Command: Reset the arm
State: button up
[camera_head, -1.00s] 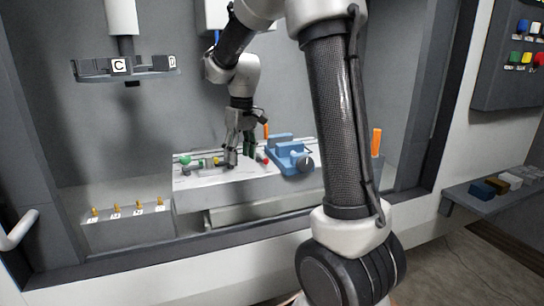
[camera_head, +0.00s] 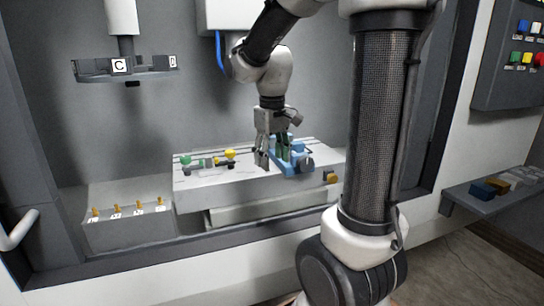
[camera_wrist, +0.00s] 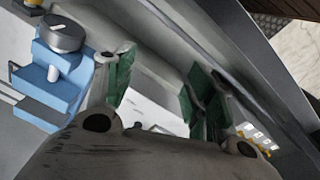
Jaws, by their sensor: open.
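In the head view the gripper hides part of the vise. I cannot tell whether they touch.
Green and yellow knobbed fittings (camera_head: 208,161) sit on the table (camera_head: 225,184) left of my gripper. A grey block with several brass pegs (camera_head: 127,213) stands at front left. A round rack (camera_head: 125,68) hangs at upper left. A side shelf (camera_head: 490,190) holds several blocks.

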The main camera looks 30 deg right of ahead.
jog(key=s+a+r+t, duration=0.1)
jog(key=s+r, duration=0.1)
jog(key=s, duration=0.6)
jog(key=s+a+r+m+t, duration=0.1)
jog(key=s+r+t, duration=0.1)
jog(key=s, duration=0.5)
jog(key=shift+s+a+m+t, duration=0.3)
jog(key=shift+s, duration=0.05)
